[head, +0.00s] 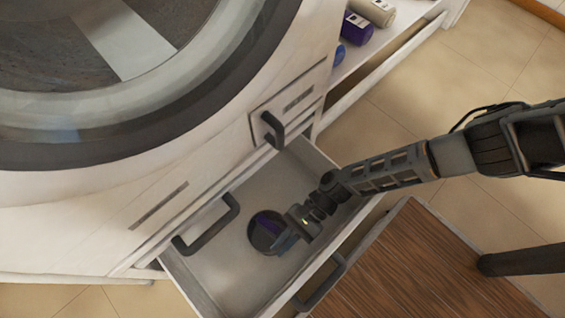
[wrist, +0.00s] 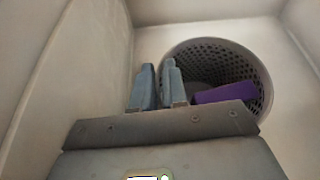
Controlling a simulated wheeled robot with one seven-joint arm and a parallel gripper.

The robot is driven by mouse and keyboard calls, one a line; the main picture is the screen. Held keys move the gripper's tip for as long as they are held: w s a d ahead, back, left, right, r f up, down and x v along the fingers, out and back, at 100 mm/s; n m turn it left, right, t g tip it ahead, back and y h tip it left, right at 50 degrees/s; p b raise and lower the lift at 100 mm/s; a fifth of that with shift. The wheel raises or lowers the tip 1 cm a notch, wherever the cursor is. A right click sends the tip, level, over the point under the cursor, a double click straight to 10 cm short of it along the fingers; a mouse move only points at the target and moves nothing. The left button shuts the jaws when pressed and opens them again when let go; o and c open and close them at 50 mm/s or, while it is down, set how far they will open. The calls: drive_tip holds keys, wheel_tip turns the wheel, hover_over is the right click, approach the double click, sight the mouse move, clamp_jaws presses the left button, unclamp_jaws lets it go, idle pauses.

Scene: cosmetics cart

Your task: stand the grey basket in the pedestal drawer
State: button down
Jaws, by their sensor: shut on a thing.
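The grey basket (head: 252,236) is inside the open pedestal drawer (head: 222,272), its round mouth facing up toward the head camera. In the wrist view the basket (wrist: 260,78) shows a perforated wall, and a purple item (wrist: 222,93) lies in it. My gripper (head: 284,242) reaches down into the drawer at the basket's right side. In the wrist view its two fingers (wrist: 159,85) are shut on the near left part of the basket's wall. The fingers and the gripper body hide part of the rim. I cannot tell whether the basket's bottom touches the drawer floor.
The drawer's walls surround the basket, with bare floor around it. A wood-topped surface (head: 420,265) stands close at right. Another open drawer holds bottles (head: 357,28).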

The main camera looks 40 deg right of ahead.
drive_tip(key=shift+f, duration=0.25)
drive_tip(key=c, duration=1.1)
unclamp_jaws()
drive_tip(key=p+v, duration=0.3)
drive_tip(key=v, duration=0.9)
